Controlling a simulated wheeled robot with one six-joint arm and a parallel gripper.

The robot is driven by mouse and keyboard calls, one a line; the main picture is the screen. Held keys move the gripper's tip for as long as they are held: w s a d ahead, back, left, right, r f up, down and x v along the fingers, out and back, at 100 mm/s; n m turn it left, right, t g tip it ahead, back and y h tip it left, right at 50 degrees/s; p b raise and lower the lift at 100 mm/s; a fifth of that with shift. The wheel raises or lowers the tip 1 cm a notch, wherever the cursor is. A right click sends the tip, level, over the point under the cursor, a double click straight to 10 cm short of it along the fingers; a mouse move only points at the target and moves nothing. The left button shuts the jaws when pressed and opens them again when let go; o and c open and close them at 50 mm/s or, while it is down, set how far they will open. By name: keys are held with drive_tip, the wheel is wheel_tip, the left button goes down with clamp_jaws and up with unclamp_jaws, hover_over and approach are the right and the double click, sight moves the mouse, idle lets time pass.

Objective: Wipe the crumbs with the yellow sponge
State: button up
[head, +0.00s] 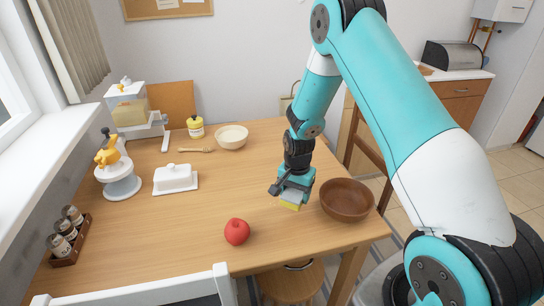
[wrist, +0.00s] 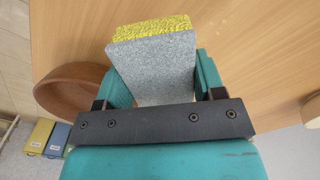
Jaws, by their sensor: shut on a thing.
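My gripper (head: 292,188) is shut on the yellow sponge (head: 290,206), over the right part of the wooden table, just left of the brown bowl. In the wrist view the sponge (wrist: 152,60) is a grey block with a rough yellow layer at its far end, between my two teal fingers (wrist: 155,80). In the head view the yellow layer faces down. I cannot tell whether it touches the table.
A brown bowl (head: 347,200) stands close right of my gripper, near the table edge. A red apple (head: 237,231) lies front left. A butter dish (head: 176,180), a cream bowl (head: 232,137) and a spice rack (head: 67,240) stand further left. The table middle (head: 230,185) is clear.

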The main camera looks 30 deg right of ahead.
drive_tip(key=shift+r+p, duration=0.6)
drive_tip(key=shift+r, duration=0.55)
